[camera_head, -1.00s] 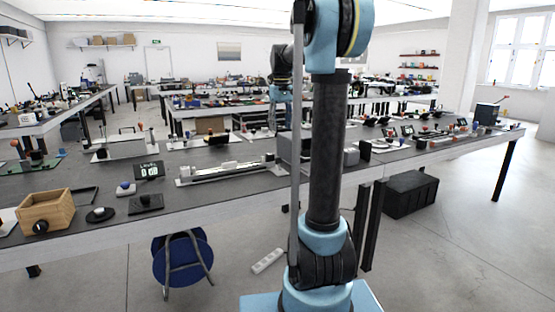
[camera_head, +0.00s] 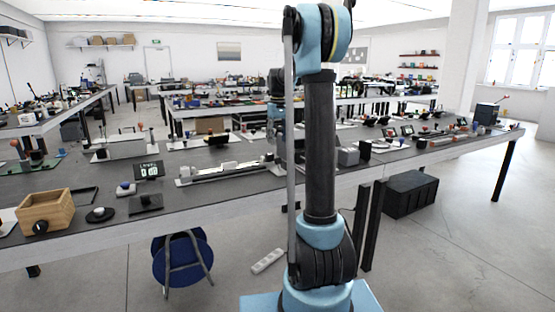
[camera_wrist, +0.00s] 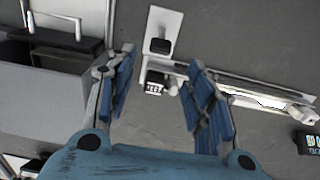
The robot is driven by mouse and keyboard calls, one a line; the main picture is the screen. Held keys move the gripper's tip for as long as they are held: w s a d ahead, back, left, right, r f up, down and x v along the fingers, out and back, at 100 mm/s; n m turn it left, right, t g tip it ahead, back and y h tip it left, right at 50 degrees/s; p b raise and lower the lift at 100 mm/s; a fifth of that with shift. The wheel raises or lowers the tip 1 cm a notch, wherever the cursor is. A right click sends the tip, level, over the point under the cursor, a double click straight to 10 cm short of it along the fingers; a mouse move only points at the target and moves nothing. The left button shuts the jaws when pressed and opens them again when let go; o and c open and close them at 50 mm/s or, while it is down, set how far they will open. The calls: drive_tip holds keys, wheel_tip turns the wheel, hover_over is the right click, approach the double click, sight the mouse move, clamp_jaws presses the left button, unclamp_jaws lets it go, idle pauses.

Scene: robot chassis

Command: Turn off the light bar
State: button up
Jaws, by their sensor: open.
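The light bar (camera_head: 228,171) is a long, low whitish fixture on the grey bench in the head view. In the wrist view the light bar (camera_wrist: 242,84) runs from the middle to the right edge, with a bright white strip along it. A white plate with a dark block (camera_wrist: 160,44) adjoins its left end, beside a small labelled part (camera_wrist: 155,87). My gripper (camera_wrist: 160,62) is open and empty, its blue-padded fingers above the bench near that left end. The right finger overlaps the bar and hides part of it. In the head view my arm hides the fingers.
A grey box (camera_wrist: 42,95) stands close to my left finger in the wrist view. A small display (camera_head: 149,170) stands left of the light bar. A wooden box (camera_head: 46,211) is at the bench's front left. A blue stool (camera_head: 182,260) is below the bench.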

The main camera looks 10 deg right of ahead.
sight(278, 161)
wheel_tip(278, 161, down, 9)
drive_tip(key=shift+r, duration=0.1)
idle(0.3)
drive_tip(key=c, duration=1.1)
